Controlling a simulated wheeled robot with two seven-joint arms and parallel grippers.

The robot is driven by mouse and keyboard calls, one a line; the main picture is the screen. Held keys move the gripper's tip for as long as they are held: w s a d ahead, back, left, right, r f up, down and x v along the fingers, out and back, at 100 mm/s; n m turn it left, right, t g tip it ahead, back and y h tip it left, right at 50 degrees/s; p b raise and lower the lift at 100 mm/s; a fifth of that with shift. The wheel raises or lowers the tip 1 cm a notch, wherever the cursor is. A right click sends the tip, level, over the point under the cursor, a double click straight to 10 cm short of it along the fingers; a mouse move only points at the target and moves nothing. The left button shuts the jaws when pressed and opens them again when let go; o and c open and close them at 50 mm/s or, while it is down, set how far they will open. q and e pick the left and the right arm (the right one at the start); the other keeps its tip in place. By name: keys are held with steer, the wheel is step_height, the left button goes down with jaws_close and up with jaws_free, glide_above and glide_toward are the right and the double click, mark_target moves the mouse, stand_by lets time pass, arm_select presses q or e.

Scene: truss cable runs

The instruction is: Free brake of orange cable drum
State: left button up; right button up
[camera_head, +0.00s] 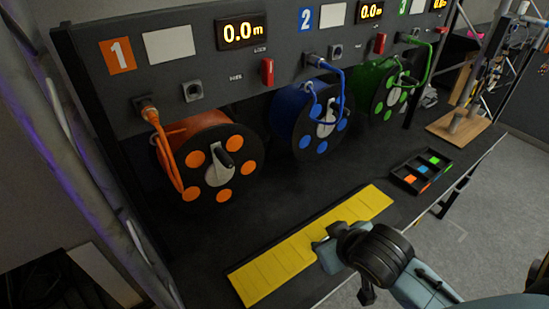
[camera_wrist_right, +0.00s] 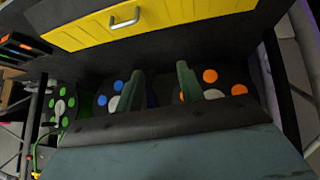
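The orange cable drum (camera_head: 196,158) hangs at the left under panel number 1, with a dark flange, orange spots and a grey crank. Its orange cable (camera_head: 165,148) runs up to a socket on the panel. A red lever (camera_head: 267,72) sits upright on the panel to the right above the drum, below a small label that seems to read LOCK. My right gripper (camera_head: 325,250) is over the yellow strip, well apart from drum and lever. In the right wrist view its two fingers (camera_wrist_right: 160,82) are apart with nothing between them. My left gripper is not in view.
The blue drum (camera_head: 297,116) and green drum (camera_head: 382,92) hang to the right, with other red levers above. A yellow strip (camera_head: 290,262) lies along the bench front. A black tray (camera_head: 408,181) of coloured pieces stands right. The dark bench between strip and drums is clear.

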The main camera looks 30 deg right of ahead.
steer(key=w+d+r+t, duration=0.2)
steer(key=w+r+t, duration=0.1)
steer(key=w+r, duration=0.3)
steer(key=w+d+r+t, duration=0.2)
steer(key=w+r+t, duration=0.1)
steer(key=r, duration=0.5)
steer(key=n+t+y, duration=0.1)
steer(key=t+y, duration=0.3)
glide_toward(271, 68)
steer(key=s, duration=0.5)
steer(key=w, duration=0.4)
steer(key=w+a+p, duration=0.1)
steer(key=w, duration=0.8)
steer(key=shift+w+a+p, duration=0.2)
steer(key=shift+w+p, duration=0.1)
steer(key=shift+p, duration=0.1)
jaws_close()
